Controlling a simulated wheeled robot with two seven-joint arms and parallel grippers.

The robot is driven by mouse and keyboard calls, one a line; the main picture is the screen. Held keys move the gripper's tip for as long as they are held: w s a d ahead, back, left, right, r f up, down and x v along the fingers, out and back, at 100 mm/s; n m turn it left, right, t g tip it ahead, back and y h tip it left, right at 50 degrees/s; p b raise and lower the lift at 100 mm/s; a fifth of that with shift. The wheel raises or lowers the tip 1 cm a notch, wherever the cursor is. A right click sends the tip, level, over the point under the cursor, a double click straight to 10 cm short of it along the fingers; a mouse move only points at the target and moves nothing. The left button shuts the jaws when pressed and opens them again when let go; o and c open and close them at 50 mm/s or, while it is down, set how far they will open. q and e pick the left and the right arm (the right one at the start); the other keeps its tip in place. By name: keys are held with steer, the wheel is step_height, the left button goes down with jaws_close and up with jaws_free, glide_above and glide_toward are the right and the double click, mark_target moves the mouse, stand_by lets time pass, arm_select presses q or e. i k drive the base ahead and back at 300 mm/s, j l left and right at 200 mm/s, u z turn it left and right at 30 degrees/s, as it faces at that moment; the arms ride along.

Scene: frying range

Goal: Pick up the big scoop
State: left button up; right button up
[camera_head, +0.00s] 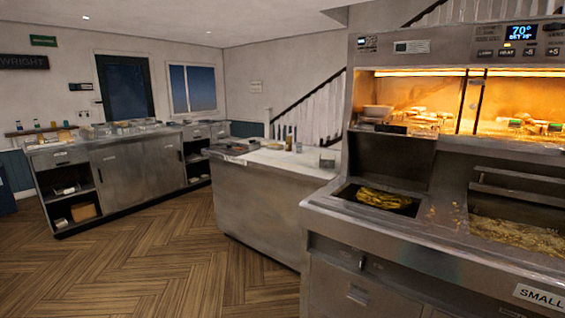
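I cannot make out a big scoop for certain in the head view. A pale bowl-like object (377,112) sits at the left end of the lit warming cabinet (350,100); I cannot tell whether it is a scoop. The frying range (330,213) fills the right side, with a well of yellow food (384,198) in its top and a wider well of pale crumbs or chips (520,234) to the right. Neither of my grippers is in view.
A metal counter (258,200) with a white top, bottles and dark trays adjoins the range on its left. A long steel unit (125,175) with open shelves stands along the far left wall. The wooden floor (150,260) between is clear.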

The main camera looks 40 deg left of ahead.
mark_target(327, 164)
steer(key=i+j+u, duration=0.15)
steer(key=j, duration=0.3)
steer(key=i+j+u, duration=0.15)
steer(key=j, duration=0.25)
steer(key=i+j+u, duration=0.1)
steer(key=i+j, duration=0.25)
steer(key=i+j+u, duration=0.15)
steer(key=j, duration=0.25)
steer(key=i, duration=0.1)
